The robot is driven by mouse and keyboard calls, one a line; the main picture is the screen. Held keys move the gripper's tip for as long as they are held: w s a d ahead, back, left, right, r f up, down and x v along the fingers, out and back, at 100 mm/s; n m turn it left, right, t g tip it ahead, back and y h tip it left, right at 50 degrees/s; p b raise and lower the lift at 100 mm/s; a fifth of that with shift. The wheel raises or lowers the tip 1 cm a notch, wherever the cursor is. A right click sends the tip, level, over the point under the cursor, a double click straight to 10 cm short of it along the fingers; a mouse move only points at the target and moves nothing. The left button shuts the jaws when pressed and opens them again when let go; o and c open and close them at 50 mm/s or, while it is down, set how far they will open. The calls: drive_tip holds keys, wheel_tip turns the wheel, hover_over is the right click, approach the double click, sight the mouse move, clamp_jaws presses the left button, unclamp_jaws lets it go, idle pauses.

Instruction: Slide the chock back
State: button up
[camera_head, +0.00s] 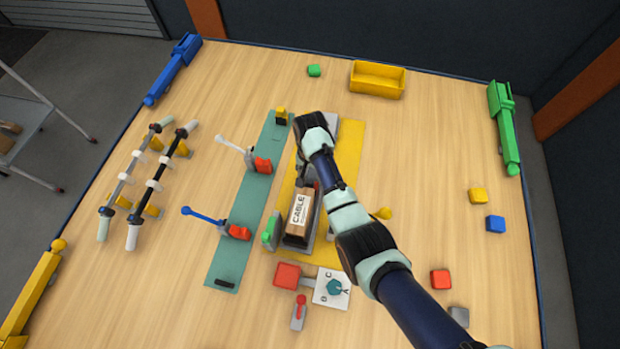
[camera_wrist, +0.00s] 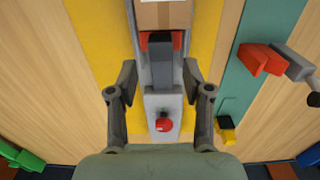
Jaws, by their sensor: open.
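A cardboard box labelled CABLE (camera_head: 299,218) sits on a grey base over the yellow mat; its end shows in the wrist view (camera_wrist: 162,14). Against that end is a red piece with a dark grey upright block (camera_wrist: 163,70) in front, which looks like the chock, though I cannot be sure. It stands on a light grey rail (camera_wrist: 150,103) with a red knob (camera_wrist: 164,125) at its near end. My gripper (camera_wrist: 160,72) is open, its fingers on either side of the dark grey block, with gaps visible. In the head view my wrist hides most of this area.
A teal strip (camera_head: 258,190) to the left in the head view carries levers with red blocks (camera_head: 239,232). A green piece (camera_head: 271,231) stands beside the box. A lettered dial plate (camera_head: 332,288) lies in front. A yellow bin (camera_head: 377,80) stands at the back.

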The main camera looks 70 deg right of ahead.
sight(310, 180)
wheel_tip(310, 180, down, 5)
drive_tip(key=shift+r+b, duration=0.1)
drive_tip(key=shift+b, duration=0.4)
drive_tip(key=shift+c, duration=0.2)
clamp_jaws()
